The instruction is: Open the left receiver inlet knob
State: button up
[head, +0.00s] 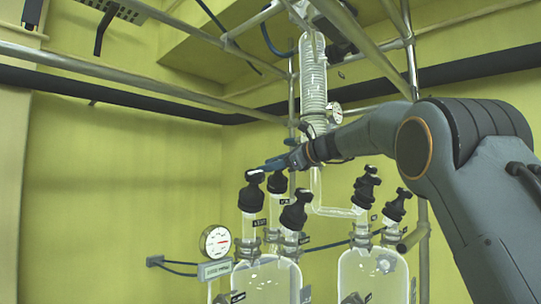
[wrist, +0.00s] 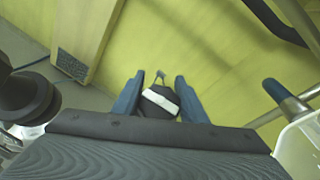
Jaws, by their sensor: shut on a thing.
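The left receiver (head: 262,282) is a clear glass vessel with several black knobs on its top. My gripper (head: 264,168) reaches in from the right, at the top of its leftmost black knob (head: 251,196). In the wrist view my gripper's two blue fingers (wrist: 157,88) stand on either side of a black knob with a white band (wrist: 160,101), and they are shut on it. This appears to be the leftmost knob. The small labels below the knobs are too small to read, so I cannot tell which one marks the inlet.
Other black knobs (head: 295,212) stand close by on the same vessel. The right receiver (head: 372,275) has two tall black knobs (head: 366,186). A coiled glass condenser (head: 313,80) and metal pipes stand behind and above. A round gauge (head: 215,241) is at the lower left.

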jog(key=shift+s+a+f+n+g+p, duration=0.1)
jog(key=shift+s+n+g+p, duration=0.15)
jog(key=shift+n+g+p, duration=1)
jog(key=shift+p, duration=0.4)
jog(key=o, duration=1.1)
jog(key=shift+c, duration=0.2)
jog(key=shift+w+f+m+t+b, duration=0.1)
jog(key=shift+m+t+b, duration=0.4)
jog(key=shift+b, duration=0.4)
